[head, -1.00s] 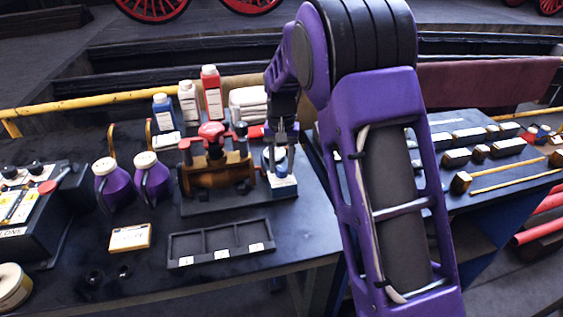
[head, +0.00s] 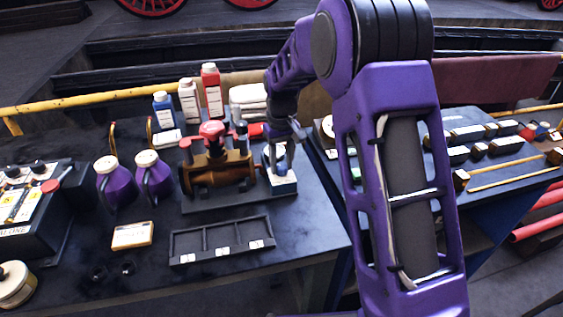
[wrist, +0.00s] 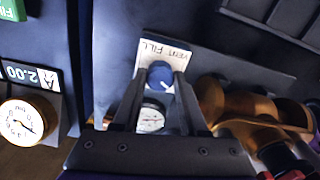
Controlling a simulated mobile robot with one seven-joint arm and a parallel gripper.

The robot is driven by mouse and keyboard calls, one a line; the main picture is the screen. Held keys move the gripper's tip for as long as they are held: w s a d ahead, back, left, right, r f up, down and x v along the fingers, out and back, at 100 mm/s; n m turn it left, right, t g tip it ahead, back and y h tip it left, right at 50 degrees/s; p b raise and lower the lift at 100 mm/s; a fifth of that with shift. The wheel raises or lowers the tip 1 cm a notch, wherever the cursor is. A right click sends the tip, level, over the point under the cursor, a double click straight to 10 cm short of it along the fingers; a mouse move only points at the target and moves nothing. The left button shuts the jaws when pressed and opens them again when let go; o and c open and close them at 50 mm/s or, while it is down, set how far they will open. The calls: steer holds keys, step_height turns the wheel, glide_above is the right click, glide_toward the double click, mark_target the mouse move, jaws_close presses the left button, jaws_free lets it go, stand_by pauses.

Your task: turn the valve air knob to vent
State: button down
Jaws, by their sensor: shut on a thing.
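The valve air knob (wrist: 160,75) is a small blue knob with a white mark, on a white plate (wrist: 150,49) lettered FILL and VENT. In the wrist view the mark seems to point to the lower right, and the lettering lies above the knob. My gripper (wrist: 160,84) is shut on the knob, one finger on each side. In the head view my gripper (head: 280,160) reaches down onto the white-and-blue valve block (head: 283,184), and the knob is hidden there.
A brass valve body (head: 218,172) with red handles stands just left of the block. An empty black compartment tray (head: 222,243) lies in front. Purple jugs (head: 153,180) and bottles (head: 211,90) stand to the left and behind. A second bench (head: 490,180) is at right.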

mark_target(281, 165)
steer(key=shift+c, duration=2.2)
jaws_free()
step_height(281, 165, up, 18)
steer(key=p, duration=0.1)
steer(key=shift+f+p, duration=0.25)
steer(key=shift+p, duration=0.05)
steer(key=shift+w, duration=0.1)
